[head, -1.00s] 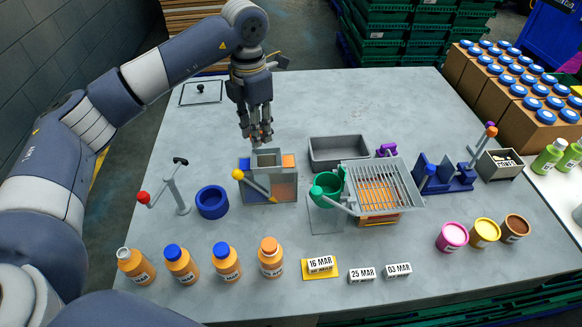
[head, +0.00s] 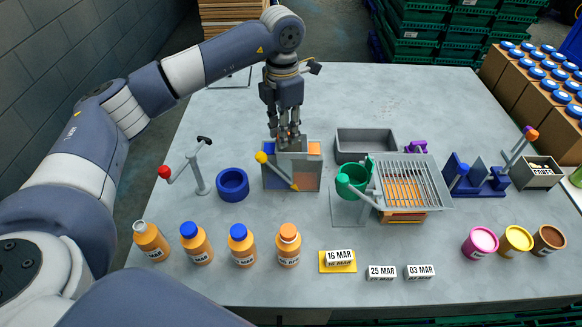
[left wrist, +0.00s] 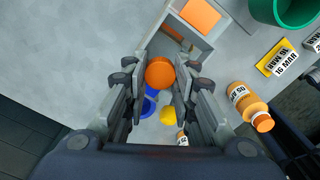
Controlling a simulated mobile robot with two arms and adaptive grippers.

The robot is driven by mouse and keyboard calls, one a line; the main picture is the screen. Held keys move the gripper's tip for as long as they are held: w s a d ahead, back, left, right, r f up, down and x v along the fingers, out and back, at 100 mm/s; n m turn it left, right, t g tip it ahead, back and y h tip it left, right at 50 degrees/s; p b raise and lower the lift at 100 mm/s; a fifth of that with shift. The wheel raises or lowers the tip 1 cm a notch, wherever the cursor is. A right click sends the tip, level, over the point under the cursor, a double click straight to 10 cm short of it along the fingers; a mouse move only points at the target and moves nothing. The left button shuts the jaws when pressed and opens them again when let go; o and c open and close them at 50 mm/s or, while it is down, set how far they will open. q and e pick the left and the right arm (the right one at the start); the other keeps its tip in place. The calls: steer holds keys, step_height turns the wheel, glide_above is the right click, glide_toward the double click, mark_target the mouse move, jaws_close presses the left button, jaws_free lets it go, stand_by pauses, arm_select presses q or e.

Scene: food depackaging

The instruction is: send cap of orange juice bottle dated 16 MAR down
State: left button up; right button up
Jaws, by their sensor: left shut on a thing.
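My left gripper (head: 289,142) is shut on an orange cap (left wrist: 160,73), held between its fingertips in the left wrist view. It is at the grey open top of a box (head: 278,180) with orange and grey panels and a yellow-knobbed lever (head: 262,157). I cannot tell whether the cap is inside the opening. The leftmost juice bottle (head: 150,241) has a pale bare neck; its label reads MAR, the day unclear. Two bottles (head: 196,243) (head: 243,246) have blue caps and one (head: 288,246) an orange cap. A 16 MAR card (head: 339,257) lies on a yellow mat. My right gripper is out of view.
A blue ring (head: 232,185) and a red-knobbed lever stand (head: 200,170) are left of the box. A grey tray (head: 365,143), green cup (head: 352,180) and slatted rack (head: 412,180) are right. Cards 25 MAR (head: 381,272) and 03 MAR (head: 420,271) lie in front.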

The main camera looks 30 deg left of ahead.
arm_select(q)
steer(key=o, duration=0.7)
steer(key=shift+r, duration=0.1)
step_height(320, 180, up, 12)
steer(key=shift+f, duration=0.1)
steer(key=shift+f, duration=0.1)
stand_by(0.3)
